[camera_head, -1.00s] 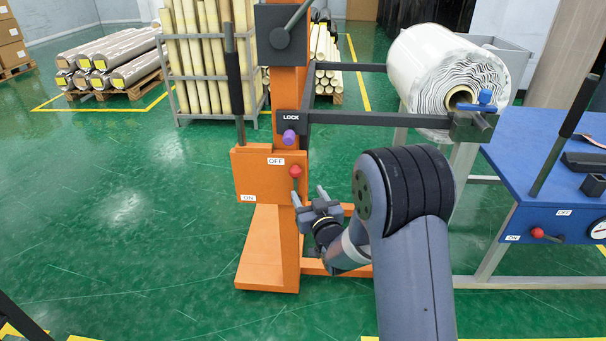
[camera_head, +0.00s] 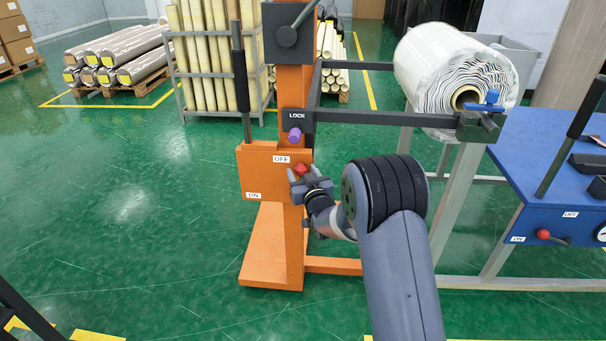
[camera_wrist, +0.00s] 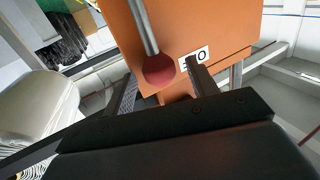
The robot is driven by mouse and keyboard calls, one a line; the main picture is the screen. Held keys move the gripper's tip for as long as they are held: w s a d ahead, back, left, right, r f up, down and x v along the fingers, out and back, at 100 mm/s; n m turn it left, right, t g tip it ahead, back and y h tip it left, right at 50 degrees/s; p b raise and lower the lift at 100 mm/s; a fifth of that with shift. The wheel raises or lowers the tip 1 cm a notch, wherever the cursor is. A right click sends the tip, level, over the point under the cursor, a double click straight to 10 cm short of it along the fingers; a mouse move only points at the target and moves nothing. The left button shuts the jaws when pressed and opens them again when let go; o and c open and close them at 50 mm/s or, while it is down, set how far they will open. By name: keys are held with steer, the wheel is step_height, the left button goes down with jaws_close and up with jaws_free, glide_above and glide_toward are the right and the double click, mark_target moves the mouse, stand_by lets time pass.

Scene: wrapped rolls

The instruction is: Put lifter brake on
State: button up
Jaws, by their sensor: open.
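The lifter is an orange column (camera_head: 291,228) with an orange box (camera_head: 262,170) on its side. The box carries an OFF label (camera_head: 282,159) at its upper right and an ON label (camera_head: 253,196) at its lower left. The brake lever ends in a red ball knob (camera_head: 300,168) beside the OFF label. My gripper (camera_head: 298,180) is just below the knob, open. In the wrist view the red knob (camera_wrist: 159,70) on its grey rod lies between the open fingers of my gripper (camera_wrist: 160,88). I cannot tell whether a finger touches it.
A purple knob (camera_head: 295,134) sits under the LOCK label above the box. Lifter arms reach right toward a large wrapped roll (camera_head: 450,75). A blue table (camera_head: 560,170) with its own red-knobbed lever (camera_head: 543,234) stands at right. Green floor at left is free.

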jaws_close()
stand_by(0.5)
